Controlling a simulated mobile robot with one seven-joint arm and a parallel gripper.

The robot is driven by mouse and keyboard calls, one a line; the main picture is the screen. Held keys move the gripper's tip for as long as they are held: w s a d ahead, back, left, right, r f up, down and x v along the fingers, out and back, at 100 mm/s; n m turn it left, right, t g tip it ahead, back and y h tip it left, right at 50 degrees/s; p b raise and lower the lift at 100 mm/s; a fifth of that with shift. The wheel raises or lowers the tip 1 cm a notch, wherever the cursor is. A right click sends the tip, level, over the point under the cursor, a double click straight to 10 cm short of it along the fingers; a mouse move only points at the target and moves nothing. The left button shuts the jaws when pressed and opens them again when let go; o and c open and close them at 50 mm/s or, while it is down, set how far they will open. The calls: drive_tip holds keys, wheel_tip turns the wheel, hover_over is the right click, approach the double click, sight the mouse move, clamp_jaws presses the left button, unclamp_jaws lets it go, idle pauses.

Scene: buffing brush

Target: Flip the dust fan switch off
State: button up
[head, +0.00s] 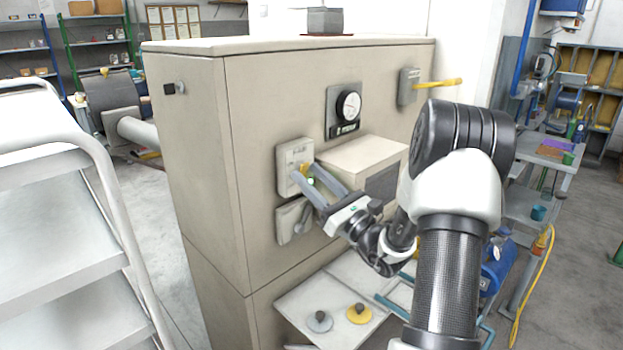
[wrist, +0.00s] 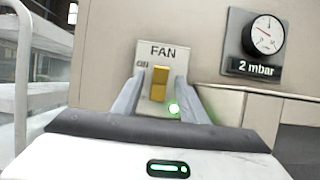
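The fan switch is a yellow toggle (wrist: 159,82) on a pale plate labelled FAN (wrist: 162,56), with ON printed at its upper left. A green light (wrist: 174,108) glows at the plate's lower right. In the head view, the switch box (head: 287,158) sits on the beige cabinet's front. My gripper (head: 303,168) reaches it from the lower right. In the wrist view, its grey fingers (wrist: 160,85) are apart, one on each side of the yellow toggle. I cannot tell whether either finger touches it. The toggle's lower part lies between the fingers.
A round pressure gauge (head: 347,106) marked 2 mbar is right of the switch. A projecting beige box (head: 362,158) is close beside my gripper. A grey lever box (head: 291,221) is below, and a yellow-handled switch (head: 410,86) upper right. White steps (head: 60,225) stand left.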

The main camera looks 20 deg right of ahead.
drive_tip(key=shift+s+f, duration=0.1)
drive_tip(key=v, duration=1.7)
drive_tip(key=shift+s, duration=0.1)
